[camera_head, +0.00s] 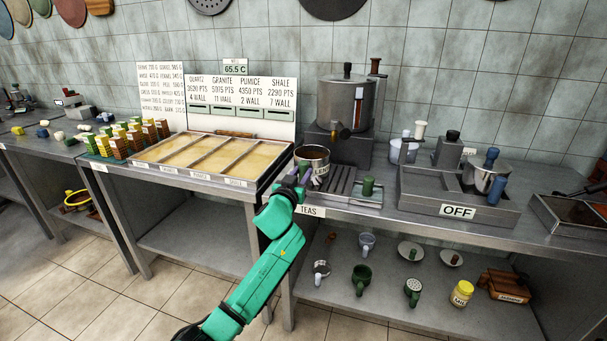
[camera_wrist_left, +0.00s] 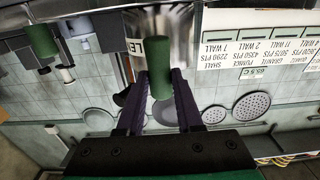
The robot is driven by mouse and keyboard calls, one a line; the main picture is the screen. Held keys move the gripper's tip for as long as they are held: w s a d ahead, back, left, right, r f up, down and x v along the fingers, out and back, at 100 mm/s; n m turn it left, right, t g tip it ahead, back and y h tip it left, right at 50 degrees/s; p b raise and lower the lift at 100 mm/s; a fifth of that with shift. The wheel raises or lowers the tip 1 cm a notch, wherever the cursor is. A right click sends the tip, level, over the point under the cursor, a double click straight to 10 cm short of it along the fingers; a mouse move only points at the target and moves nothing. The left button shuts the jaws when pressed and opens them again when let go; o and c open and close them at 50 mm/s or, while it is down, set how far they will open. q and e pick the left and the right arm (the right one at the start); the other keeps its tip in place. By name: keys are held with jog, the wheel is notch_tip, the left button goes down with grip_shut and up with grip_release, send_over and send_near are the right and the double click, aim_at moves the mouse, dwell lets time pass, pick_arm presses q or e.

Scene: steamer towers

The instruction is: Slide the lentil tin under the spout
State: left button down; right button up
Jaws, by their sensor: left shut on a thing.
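The lentil tin (camera_head: 312,155) is a metal tin with dark contents, standing upright at the left end of the slatted drip tray. In the left wrist view, the tin (camera_wrist_left: 182,35) shows upside down, with part of its label and a green handle (camera_wrist_left: 160,82). My left gripper (camera_head: 302,176) is at the tin's near side, its purple fingers (camera_wrist_left: 160,92) shut on the handle. The spout (camera_head: 341,131) is a dark tap with a brassy end on the big metal urn (camera_head: 345,100), behind and right of the tin. My right gripper is not in view.
A green knob (camera_head: 368,186) stands on a small tray right of the slatted drip tray (camera_head: 347,184). The sand tray (camera_head: 200,157) lies close on the left. The slats right of the tin are clear.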

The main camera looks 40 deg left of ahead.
aim_at(322, 165)
pick_arm(q)
jog(key=shift+w+d+f+b, duration=0.1)
jog(key=shift+w+d+b, duration=0.35)
jog(key=shift+w, duration=0.3)
jog(key=shift+w+d+b, duration=0.3)
jog(key=shift+w+b, duration=0.15)
jog(key=shift+w, duration=0.35)
jog(key=shift+w+d+f+b, duration=0.1)
jog(key=shift+w+d+b, duration=0.35)
jog(key=shift+w, duration=0.3)
jog(key=shift+w+r, duration=0.15)
jog(key=shift+w, duration=0.1)
jog(key=shift+d, duration=0.1)
